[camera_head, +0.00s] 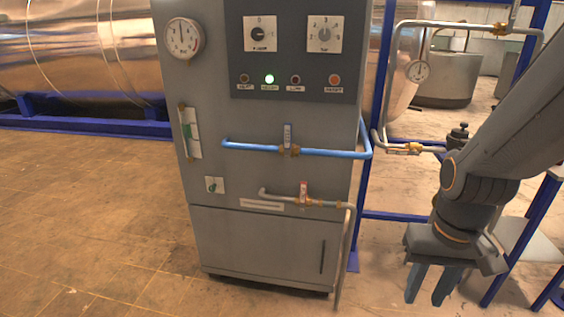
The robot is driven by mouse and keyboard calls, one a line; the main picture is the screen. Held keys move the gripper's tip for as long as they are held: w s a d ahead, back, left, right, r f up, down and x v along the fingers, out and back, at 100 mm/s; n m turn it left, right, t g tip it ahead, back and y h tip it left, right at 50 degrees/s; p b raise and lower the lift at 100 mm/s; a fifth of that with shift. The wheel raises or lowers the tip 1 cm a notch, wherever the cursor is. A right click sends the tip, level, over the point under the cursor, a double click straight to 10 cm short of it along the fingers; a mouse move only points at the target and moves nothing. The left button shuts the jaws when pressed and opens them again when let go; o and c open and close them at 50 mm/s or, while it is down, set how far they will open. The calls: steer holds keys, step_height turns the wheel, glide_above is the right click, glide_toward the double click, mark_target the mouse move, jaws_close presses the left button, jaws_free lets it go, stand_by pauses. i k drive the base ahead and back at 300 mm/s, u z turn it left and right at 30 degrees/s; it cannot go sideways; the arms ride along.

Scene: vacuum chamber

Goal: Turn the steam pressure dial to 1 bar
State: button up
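A grey cabinet has a dark control panel with two square dial plates. The left dial (258,34) has a black round knob, a "0" at its top, and a label below that looks like "P...BAR" but is too small to read surely. Its knob mark seems to point right. The right dial (324,34) has a grey knob with its mark upward and several small numbers around it; its label is unclear. I cannot tell surely which is the steam pressure dial. My gripper (429,289) hangs fingers down, right of the cabinet and well below the dials, open and empty.
A round gauge (184,38) sits left of the panel. Below the dials is a row of lamps, the green one (269,79) lit. A blue pipe (330,153) and a lower grey pipe (325,203) stick out from the cabinet front. Blue frame posts stand right. The floor left is clear.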

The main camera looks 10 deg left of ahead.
mark_target(324, 34)
steer(key=k, duration=1.2)
steer(key=u, duration=0.95)
steer(key=i, duration=1.4)
steer(key=z, duration=0.45)
steer(key=i, duration=0.5)
steer(key=z, duration=0.5)
